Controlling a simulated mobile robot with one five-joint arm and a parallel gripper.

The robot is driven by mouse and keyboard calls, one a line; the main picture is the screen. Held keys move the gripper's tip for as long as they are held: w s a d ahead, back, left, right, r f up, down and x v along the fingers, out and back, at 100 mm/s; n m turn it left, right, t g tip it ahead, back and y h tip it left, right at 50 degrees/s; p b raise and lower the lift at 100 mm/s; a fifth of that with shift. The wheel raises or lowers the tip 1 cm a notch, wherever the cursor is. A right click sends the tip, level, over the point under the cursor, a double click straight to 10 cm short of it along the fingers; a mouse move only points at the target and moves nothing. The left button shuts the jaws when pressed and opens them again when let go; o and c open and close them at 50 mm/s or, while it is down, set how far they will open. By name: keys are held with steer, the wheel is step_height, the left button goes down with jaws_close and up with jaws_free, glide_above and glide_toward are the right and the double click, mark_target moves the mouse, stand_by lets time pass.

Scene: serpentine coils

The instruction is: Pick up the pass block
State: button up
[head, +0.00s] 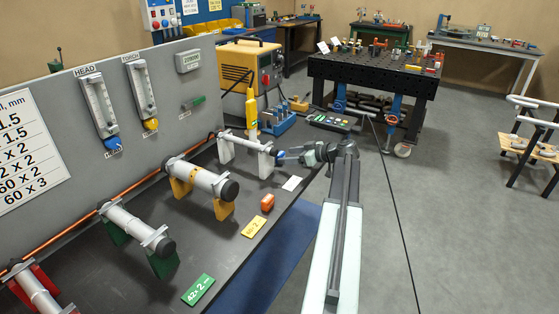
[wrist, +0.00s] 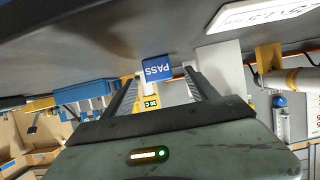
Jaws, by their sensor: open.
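The pass block is a small blue block (wrist: 157,69) with white "PASS" lettering, upside down in the wrist view. It shows between the tips of my gripper's two dark fingers (wrist: 163,78), with a gap visible on its right side. My gripper is open; whether a finger touches the block I cannot tell. In the head view my gripper (head: 288,155) reaches left over the dark bench, beside the white pipe stand (head: 265,162). A small blue patch at its fingertips there is probably the block, mostly hidden.
The dark bench (head: 235,262) carries pipes on green, yellow and white stands. An orange block (head: 267,202), a yellow "60×2" card (head: 254,227) and a white card (head: 292,183) lie near its edge. A blue rack (head: 279,121) and a dark button panel (head: 330,121) stand beyond my gripper.

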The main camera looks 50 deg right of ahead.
mark_target(283, 155)
steer(key=b+x, duration=0.1)
steer(key=x, duration=0.4)
steer(key=shift+d+r+b, duration=0.1)
steer(key=shift+d+b, duration=0.05)
steer(key=shift+b, duration=0.15)
steer(key=shift+r, duration=0.1)
steer(key=c, duration=1.5)
steer(key=shift+o, duration=0.2)
steer(key=shift+r, duration=0.1)
step_height(283, 155, up, 10)
steer(key=p, duration=1)
